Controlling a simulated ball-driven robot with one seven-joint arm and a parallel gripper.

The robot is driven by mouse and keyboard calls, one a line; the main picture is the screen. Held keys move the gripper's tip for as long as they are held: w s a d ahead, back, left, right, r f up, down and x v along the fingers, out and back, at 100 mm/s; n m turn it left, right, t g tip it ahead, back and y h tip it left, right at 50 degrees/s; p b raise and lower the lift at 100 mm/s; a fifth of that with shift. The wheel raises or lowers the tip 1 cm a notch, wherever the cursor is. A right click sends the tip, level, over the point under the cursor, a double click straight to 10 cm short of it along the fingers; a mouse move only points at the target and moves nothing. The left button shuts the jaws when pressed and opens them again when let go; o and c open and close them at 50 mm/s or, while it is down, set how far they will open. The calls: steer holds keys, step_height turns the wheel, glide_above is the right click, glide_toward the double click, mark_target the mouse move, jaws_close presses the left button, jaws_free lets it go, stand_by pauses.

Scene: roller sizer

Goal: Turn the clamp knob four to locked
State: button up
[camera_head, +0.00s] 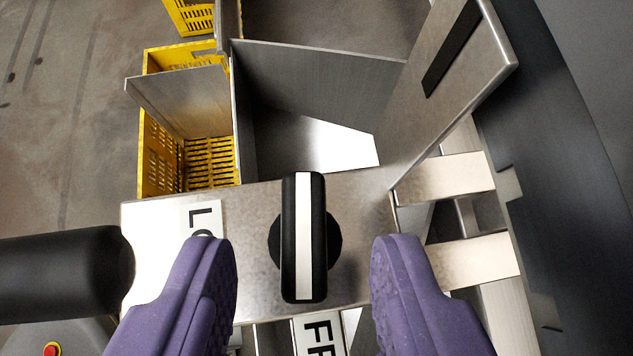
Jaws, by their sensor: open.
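A black clamp knob (318,240) with a white stripe along its bar sits on a metal plate (360,215). Its bar stands up and down in the picture. A white label starting with "LO" (203,216) lies left of the knob, partly hidden by a finger. A white label starting with "FR" (320,335) lies below the knob, cut off by the picture's edge. My gripper (303,265) is open, with one purple finger on each side of the knob's lower half. Neither finger appears to touch the knob.
Yellow crates (148,155) stand at the upper left beyond metal chute walls (310,85). A tilted metal plate (450,90) with a black strip rises at the right. A black cylinder (60,272) reaches in from the left. A red button (52,349) shows at lower left.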

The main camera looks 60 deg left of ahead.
mark_target(305, 241)
steer(key=b+x, duration=0.1)
steer(key=x, duration=0.3)
steer(key=shift+f, duration=0.15)
steer(key=shift+c, duration=0.2)
jaws_close()
